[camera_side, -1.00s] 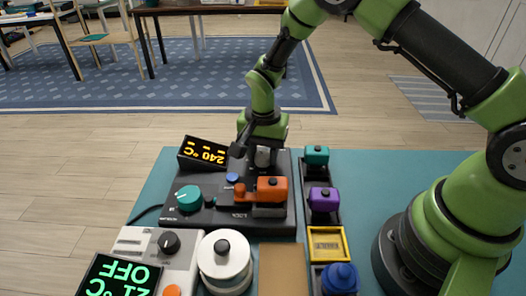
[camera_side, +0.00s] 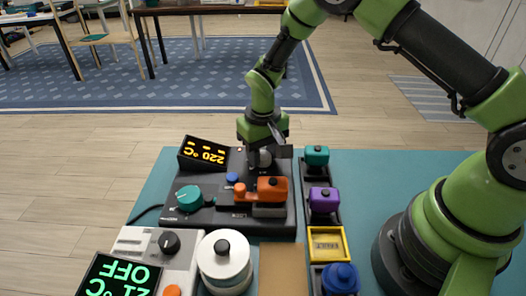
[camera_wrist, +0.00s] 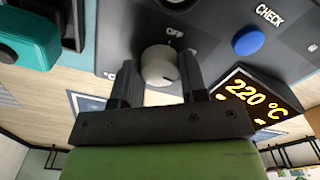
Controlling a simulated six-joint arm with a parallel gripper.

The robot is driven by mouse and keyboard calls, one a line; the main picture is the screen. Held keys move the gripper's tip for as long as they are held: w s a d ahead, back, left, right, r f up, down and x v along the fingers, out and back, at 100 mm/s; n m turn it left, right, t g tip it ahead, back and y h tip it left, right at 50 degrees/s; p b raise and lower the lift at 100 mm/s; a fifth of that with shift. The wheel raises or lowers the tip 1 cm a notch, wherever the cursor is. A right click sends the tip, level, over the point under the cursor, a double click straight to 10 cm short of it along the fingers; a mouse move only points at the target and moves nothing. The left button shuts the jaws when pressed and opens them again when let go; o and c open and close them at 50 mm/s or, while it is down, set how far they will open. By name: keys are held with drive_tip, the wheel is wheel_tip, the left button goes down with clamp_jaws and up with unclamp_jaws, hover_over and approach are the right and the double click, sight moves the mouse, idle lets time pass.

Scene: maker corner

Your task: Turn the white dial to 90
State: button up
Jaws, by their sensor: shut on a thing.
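The white dial (camera_wrist: 160,66) sits on the dark control panel (camera_wrist: 215,35) of the station, near an OFF mark in the wrist view. In the side view the dial (camera_side: 265,158) is partly hidden by my gripper (camera_side: 262,152). My gripper (camera_wrist: 160,74) is shut on the dial, with one dark finger on each side of it. The display (camera_side: 204,154) beside the panel reads 220 °C in yellow; the same display (camera_wrist: 255,100) shows in the wrist view.
A blue button (camera_wrist: 247,41) marked CHECK is near the dial. A teal knob (camera_side: 189,198) and an orange block (camera_side: 271,189) are on the panel's front. Teal (camera_side: 317,156) and purple (camera_side: 323,199) blocks stand close on the right. A second device shows OFF (camera_side: 125,273).

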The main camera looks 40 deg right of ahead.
sight(263, 155)
drive_tip(key=n, duration=0.5)
drive_tip(key=shift+n, duration=2.5)
drive_tip(key=o, duration=0.9)
wheel_tip(263, 155, up, 10)
drive_tip(key=shift+r, duration=0.1)
